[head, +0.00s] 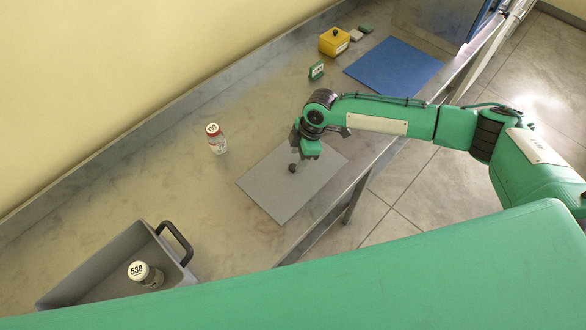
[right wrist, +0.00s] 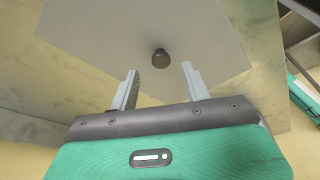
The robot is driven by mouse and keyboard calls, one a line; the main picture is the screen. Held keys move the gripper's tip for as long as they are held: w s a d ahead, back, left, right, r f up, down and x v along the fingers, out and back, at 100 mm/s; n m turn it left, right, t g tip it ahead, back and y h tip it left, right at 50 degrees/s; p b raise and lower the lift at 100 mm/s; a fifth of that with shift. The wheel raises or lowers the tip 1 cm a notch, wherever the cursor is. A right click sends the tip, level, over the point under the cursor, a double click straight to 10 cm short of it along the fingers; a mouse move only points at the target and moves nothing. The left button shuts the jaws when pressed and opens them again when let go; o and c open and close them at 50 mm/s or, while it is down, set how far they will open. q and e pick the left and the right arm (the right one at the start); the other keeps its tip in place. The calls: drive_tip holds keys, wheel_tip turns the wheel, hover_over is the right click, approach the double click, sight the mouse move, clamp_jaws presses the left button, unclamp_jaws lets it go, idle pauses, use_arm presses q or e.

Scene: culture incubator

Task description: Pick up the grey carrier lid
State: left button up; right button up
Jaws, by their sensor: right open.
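The grey carrier lid (head: 272,192) is a flat square plate lying on the metal bench, with a small dark round knob (head: 292,168) near its middle. The lid (right wrist: 105,35) and its knob (right wrist: 161,58) also fill much of the right wrist view. My right gripper (head: 299,160) is over the lid, close to the knob. In the right wrist view its two fingers (right wrist: 159,72) are apart and empty, and the knob appears between and just beyond their tips. Whether a finger touches the lid is unclear. My left gripper is not in view.
A grey carrier (head: 95,262) with a dark handle holds a jar labelled 538 (head: 152,275). A red-labelled bottle (head: 216,140) stands left of the lid. A blue mat (head: 395,68), yellow box (head: 334,41) and green block (head: 316,71) are farther back.

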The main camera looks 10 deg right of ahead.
sight(293, 166)
drive_tip(key=p+x, duration=0.1)
drive_tip(key=x, duration=0.2)
drive_tip(key=shift+s+a+f, duration=0.1)
drive_tip(key=shift+a, duration=0.05)
drive_tip(key=shift+f, duration=0.45)
clamp_jaws()
drive_tip(key=shift+r, duration=0.15)
